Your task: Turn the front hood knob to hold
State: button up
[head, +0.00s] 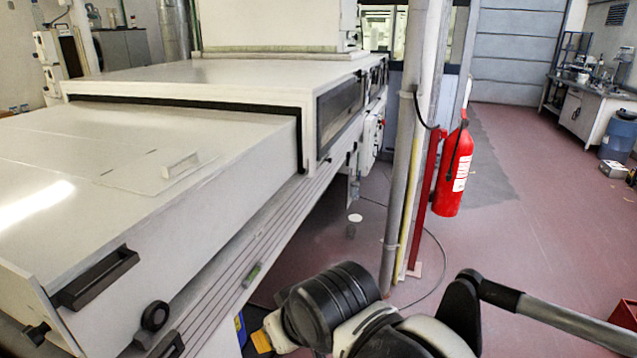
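The curing tunnel's pale hood (110,190) fills the left of the head view, with its lid down. A round black knob (155,316) sits on the near lower side of the hood, beside a black recessed handle (97,279). A smaller black knob (37,333) sticks out at the near left corner. I cannot tell which of the two is the front hood knob, nor read any setting marks. My arm's dark and white links show at the bottom middle and right, apart from both knobs. My gripper's fingers do not show.
A ribbed rail (262,245) runs along the tunnel's side. A grey post (404,170) and a red fire extinguisher (455,170) stand on the right, with a cable on the floor (500,250). The red-brown floor beyond is mostly open. A workbench (590,105) stands far right.

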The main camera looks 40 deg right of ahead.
aim_at(35, 336)
jog(key=z, duration=0.35)
jog(key=i+u, duration=0.1)
jog(key=u, duration=1.4)
